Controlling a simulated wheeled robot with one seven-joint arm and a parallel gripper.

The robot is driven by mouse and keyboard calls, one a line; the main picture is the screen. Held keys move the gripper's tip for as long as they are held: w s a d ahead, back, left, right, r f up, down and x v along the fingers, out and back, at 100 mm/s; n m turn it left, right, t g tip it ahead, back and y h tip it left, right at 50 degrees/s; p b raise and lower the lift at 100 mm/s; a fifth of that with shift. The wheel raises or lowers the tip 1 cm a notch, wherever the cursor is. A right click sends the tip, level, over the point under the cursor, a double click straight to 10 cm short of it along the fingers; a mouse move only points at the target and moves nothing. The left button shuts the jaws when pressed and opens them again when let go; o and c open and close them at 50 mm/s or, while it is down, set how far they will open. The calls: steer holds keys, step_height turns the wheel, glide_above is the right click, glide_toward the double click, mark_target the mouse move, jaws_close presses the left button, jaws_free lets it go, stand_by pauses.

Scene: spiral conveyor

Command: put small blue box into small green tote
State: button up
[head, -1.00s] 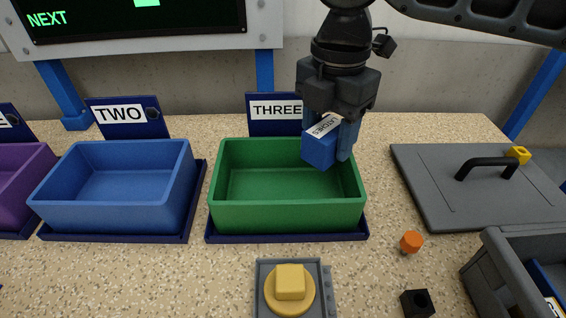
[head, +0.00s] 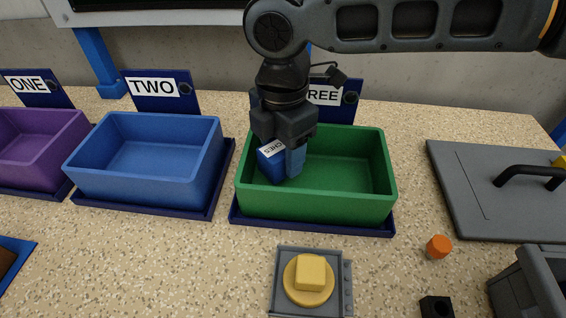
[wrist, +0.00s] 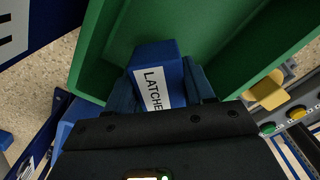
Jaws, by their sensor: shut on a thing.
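The small blue box (head: 272,162) has a white label, partly readable as "LATCHE" in the wrist view (wrist: 158,72). My gripper (head: 282,165) is shut on it, with a finger on each side of the box in the wrist view. The small green tote (head: 318,206) stands on a dark blue base in front of the sign THREE. In the head view the box is over the left part of the tote, at about rim height, slightly tilted. Whether it touches the tote's wall or floor, I cannot tell. The visible tote floor is empty.
A blue tote (head: 140,190) and a purple tote (head: 30,160) stand to the left. A yellow button on a grey panel (head: 310,278) is in front. An orange piece (head: 439,246), a black block (head: 436,306) and a grey lid with handle (head: 500,200) are to the right.

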mark_target(282, 166)
steer(key=shift+f, duration=1.8)
steer(key=shift+f, duration=0.15)
steer(key=o, duration=1)
steer(key=shift+o, duration=0.2)
step_height(282, 166, up, 12)
steer(key=shift+r, duration=0.15)
